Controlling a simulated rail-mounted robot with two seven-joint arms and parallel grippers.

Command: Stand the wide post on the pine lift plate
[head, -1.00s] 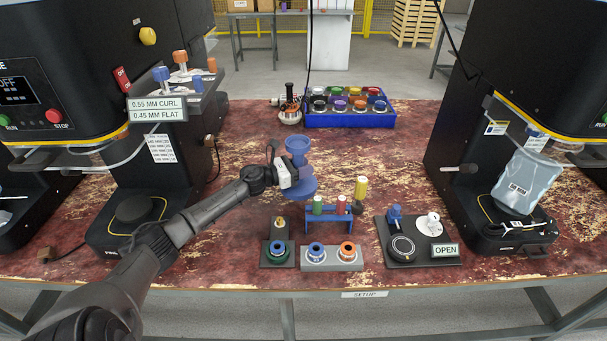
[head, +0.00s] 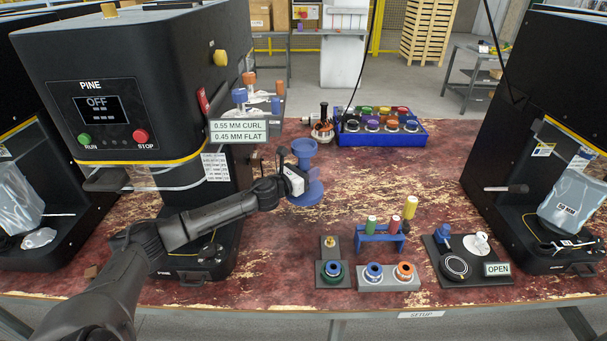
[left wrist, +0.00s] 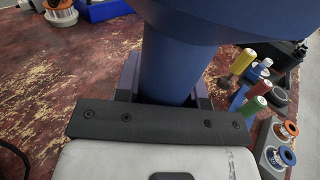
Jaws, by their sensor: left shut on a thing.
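The blue wide post (head: 304,149) has a narrow stem between a flared top and a broad round foot. It stands upright in my left gripper (head: 296,180), in front of the PINE machine's right side. In the left wrist view the post (left wrist: 178,62) fills the upper middle, its stem between the shut fingers (left wrist: 163,92). I cannot tell whether its foot touches the table. The PINE machine (head: 125,100) stands at the left with its display reading OFF. My left arm crosses in front of its base (head: 205,262) and hides the lift plate. My right gripper is out of view.
A blue bin (head: 380,137) of coloured spools is at the back. A blue rack (head: 380,238) with coloured pieces, a grey holder (head: 388,284) with rings and a dark OPEN board (head: 470,285) lie front right. Bare table lies right of the post.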

